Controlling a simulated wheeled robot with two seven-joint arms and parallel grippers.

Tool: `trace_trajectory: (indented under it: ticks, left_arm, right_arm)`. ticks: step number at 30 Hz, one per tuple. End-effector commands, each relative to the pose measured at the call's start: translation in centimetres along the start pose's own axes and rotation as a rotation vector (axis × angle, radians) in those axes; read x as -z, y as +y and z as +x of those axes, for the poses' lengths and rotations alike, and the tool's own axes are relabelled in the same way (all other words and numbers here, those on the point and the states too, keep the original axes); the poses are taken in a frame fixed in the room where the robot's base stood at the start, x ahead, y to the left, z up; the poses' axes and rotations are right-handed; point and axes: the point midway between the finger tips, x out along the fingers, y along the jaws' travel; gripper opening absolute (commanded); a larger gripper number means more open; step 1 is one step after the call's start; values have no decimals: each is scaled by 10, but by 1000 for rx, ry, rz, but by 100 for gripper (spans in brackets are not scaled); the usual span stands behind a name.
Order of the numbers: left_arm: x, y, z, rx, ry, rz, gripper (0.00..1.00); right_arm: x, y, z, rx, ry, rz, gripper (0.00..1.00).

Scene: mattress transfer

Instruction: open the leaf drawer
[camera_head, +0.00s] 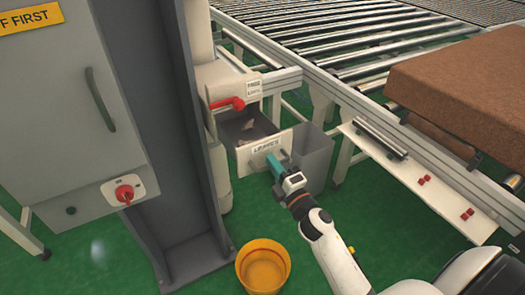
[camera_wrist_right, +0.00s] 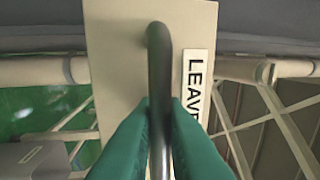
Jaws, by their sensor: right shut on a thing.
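The leaf drawer has a pale front panel (camera_head: 246,156) with a white label; in the wrist view the panel (camera_wrist_right: 120,60) shows the letters "LEAV". In the head view the drawer stands out from its housing, and its dark inside (camera_head: 240,125) shows from above with a small pale brown bit in it. A dark bar handle (camera_wrist_right: 158,55) runs down the panel. My right gripper (camera_head: 275,165) has its teal fingers closed around this handle, one on each side, also in the wrist view (camera_wrist_right: 160,125). My left gripper is not in view.
A box with a red lever (camera_head: 230,103) sits above the drawer. A grey bin (camera_head: 313,155) stands right beside it. A yellow bucket (camera_head: 263,268) is on the green floor below. A grey column (camera_head: 160,120) stands left, a roller conveyor (camera_head: 340,45) behind.

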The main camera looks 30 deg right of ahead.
Motion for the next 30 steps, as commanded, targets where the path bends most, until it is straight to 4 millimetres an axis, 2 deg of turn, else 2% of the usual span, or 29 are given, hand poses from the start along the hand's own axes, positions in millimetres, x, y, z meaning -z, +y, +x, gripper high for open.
trace_trajectory:
  ticks: [3,7,20,21,24,30]
  left_arm:
    - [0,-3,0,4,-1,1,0]
    - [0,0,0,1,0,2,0]
    - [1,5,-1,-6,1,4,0]
    - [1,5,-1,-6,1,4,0]
    - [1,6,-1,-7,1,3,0]
    - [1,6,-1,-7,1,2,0]
  right_arm:
    - [0,-2,-14,-2,1,0,0]
    - [0,-3,-22,-2,1,0,0]
    - [0,-4,-26,-2,3,0,0]
    - [0,-4,-26,-2,3,0,15]
    - [0,-4,-25,-2,3,0,28]
    - [0,-4,-25,-1,2,0,28]
